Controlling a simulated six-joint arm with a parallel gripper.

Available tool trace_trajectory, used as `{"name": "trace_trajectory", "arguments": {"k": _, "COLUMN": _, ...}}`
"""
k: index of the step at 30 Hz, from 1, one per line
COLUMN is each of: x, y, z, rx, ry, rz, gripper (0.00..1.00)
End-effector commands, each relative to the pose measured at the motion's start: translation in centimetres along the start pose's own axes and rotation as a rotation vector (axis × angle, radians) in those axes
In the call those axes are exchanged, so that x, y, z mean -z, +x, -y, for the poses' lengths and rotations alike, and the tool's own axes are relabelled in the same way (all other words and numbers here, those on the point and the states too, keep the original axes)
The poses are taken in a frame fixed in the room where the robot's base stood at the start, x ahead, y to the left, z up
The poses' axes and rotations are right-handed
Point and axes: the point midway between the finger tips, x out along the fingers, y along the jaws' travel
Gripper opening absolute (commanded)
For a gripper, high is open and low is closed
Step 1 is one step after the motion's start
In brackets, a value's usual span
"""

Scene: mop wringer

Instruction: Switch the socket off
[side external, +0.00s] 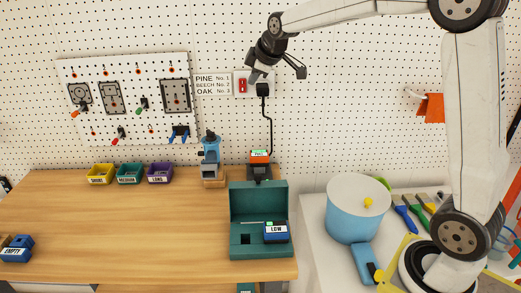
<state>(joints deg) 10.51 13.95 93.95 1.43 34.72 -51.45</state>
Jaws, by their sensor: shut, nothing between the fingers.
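The socket (254,76) is a pale plate on the pegboard wall. A red switch (242,86) shows on its left side. A black plug (263,90) sits in its right side, with a black cord running down. My gripper (256,77) is shut and empty. Its fingertips are in front of the upper part of the socket in this view, up and right of the red switch, and hide part of the plate. I cannot tell how far they are from the plate. The switch is too small to read its position.
The cord leads down to a charger (260,170) with an orange-and-black battery at the bench's back edge. An open green case (259,195) holds a blue battery marked LOW. The bench's middle is clear.

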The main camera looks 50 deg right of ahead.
Motion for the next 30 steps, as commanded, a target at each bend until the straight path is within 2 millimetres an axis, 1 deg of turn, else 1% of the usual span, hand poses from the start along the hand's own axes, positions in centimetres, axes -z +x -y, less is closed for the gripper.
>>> {"name": "trace_trajectory", "arguments": {"k": 1, "x": 0.0, "y": -0.7, "z": 0.1, "rx": -0.001, "ry": 0.0, "rz": -0.001, "gripper": 0.0}}
{"name": "trace_trajectory", "arguments": {"k": 4, "x": 0.0, "y": -1.8, "z": 0.1, "rx": -0.001, "ry": 0.0, "rz": -0.001, "gripper": 0.0}}
{"name": "trace_trajectory", "arguments": {"k": 10, "x": -0.1, "y": -3.0, "z": 0.3, "rx": 0.0, "ry": 0.0, "rz": -0.001, "gripper": 0.0}}
{"name": "trace_trajectory", "arguments": {"k": 22, "x": -0.1, "y": -3.3, "z": 0.3, "rx": 0.001, "ry": 0.0, "rz": 0.001, "gripper": 0.0}}
{"name": "trace_trajectory", "arguments": {"k": 30, "x": 0.3, "y": -2.9, "z": -0.1, "rx": 0.031, "ry": 0.013, "rz": 0.006, "gripper": 0.0}}
